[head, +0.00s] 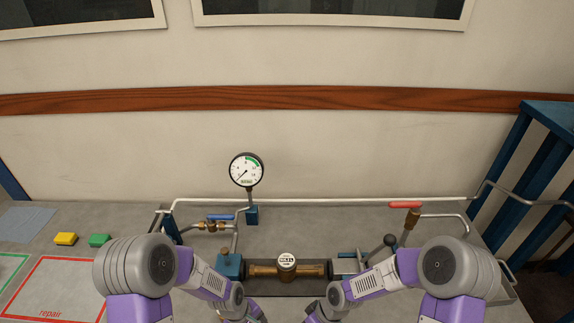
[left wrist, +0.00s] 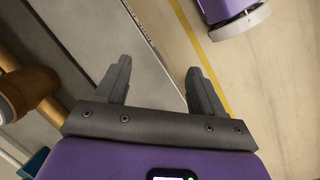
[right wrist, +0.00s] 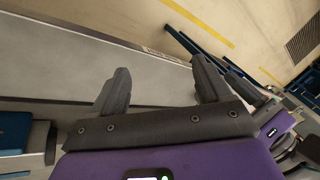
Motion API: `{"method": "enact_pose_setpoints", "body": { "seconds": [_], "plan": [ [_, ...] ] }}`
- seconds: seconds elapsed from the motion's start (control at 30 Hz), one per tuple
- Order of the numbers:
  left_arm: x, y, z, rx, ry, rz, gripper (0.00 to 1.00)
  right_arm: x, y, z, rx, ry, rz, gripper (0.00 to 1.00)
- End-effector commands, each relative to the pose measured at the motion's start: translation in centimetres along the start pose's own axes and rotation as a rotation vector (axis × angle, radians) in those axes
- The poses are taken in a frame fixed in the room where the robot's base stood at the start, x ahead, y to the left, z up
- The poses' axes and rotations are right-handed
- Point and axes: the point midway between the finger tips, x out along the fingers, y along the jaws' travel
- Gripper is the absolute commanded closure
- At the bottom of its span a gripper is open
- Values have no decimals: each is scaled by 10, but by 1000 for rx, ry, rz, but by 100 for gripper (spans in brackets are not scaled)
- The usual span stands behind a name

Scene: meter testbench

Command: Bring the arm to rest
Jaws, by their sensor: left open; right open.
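My left gripper (left wrist: 158,68) is open, with nothing between its fingers in the left wrist view. My right gripper (right wrist: 160,66) is also open and empty in the right wrist view. In the head view both forearms reach inward to the bottom middle, and the fingers are not clearly visible there. Both hands are on the near side of the brass meter (head: 287,271), which lies level in the bench fixture between two blue clamps. Each wrist view shows the bench edge and the floor beyond the fingers.
A pressure gauge (head: 246,170) stands behind the meter. A blue-handled valve (head: 218,217) is at left and a red-handled lever (head: 405,205) at right. A blue rack (head: 545,108) stands at right.

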Motion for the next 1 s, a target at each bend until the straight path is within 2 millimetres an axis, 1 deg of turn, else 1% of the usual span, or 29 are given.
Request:
{"method": "enact_pose_setpoints", "body": {
  "seconds": [0.03, 0.1, 0.17, 0.2, 0.27, 0.4, 0.43, 0.5, 0.7, 0.83, 0.9, 1.0],
  "plan": [
    [17, -15, 7, 66, -22, 12, 31, 16, -2, 15, 119, 12, -17, 23],
    [34, -30, 16, 171, -34, 41, 31, 33, -4, 31, 285, 38, -22, 23],
    [46, -42, 24, 257, -36, 66, 31, 45, -4, 46, 425, 56, -19, 23],
    [54, -50, 30, 313, -35, 80, 31, 52, -5, 57, 517, 65, -12, 23],
    [63, -62, 38, 394, -29, 101, 31, 61, -4, 73, 650, 78, 4, 23],
    [78, -87, 58, 572, -3, 135, 31, 77, -3, 115, 942, 98, 65, 23],
    [92, -85, 52, 577, 5, 137, 31, 91, 4, 113, 928, 107, 65, 23],
    [114, -87, 46, 574, 8, 137, 31, 111, 13, 115, 919, 110, 64, 23],
    [164, -94, 35, 575, 9, 136, 31, 158, 31, 124, 914, 111, 63, 23],
    [186, -97, 31, 575, 9, 136, 31, 179, 39, 128, 912, 111, 63, 23],
    [193, -98, 29, 575, 9, 136, 31, 186, 41, 129, 912, 111, 63, 23],
    [197, -99, 28, 575, 9, 136, 31, 190, 43, 130, 911, 111, 62, 23]
  ]
}}
